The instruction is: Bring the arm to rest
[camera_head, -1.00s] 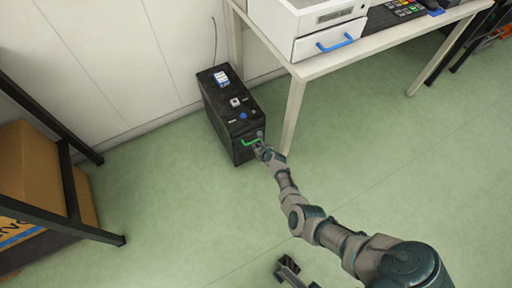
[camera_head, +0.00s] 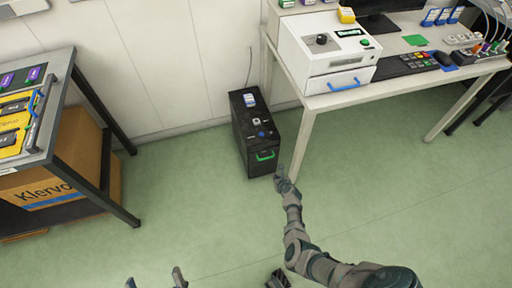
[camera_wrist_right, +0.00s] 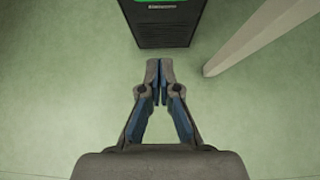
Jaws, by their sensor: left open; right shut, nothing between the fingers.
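My right arm reaches in from the lower right in the head view. Its gripper (camera_head: 281,176) is shut and empty, just in front of and to the right of the black box (camera_head: 252,145) with the green handle (camera_head: 265,156). In the right wrist view the two fingertips (camera_wrist_right: 159,68) are together over the green floor, with the black box (camera_wrist_right: 163,28) beyond them. A gap of floor shows between them and the box. My left gripper (camera_head: 155,281) is at the bottom edge of the head view, its two fingertips apart and nothing between them.
A white table leg (camera_head: 302,146) stands right of the black box. The table carries a white machine (camera_head: 325,55) with a blue handle. A dark-framed rack (camera_head: 62,95) with a cardboard box (camera_head: 85,155) stands at the left. The middle floor (camera_head: 190,205) is clear.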

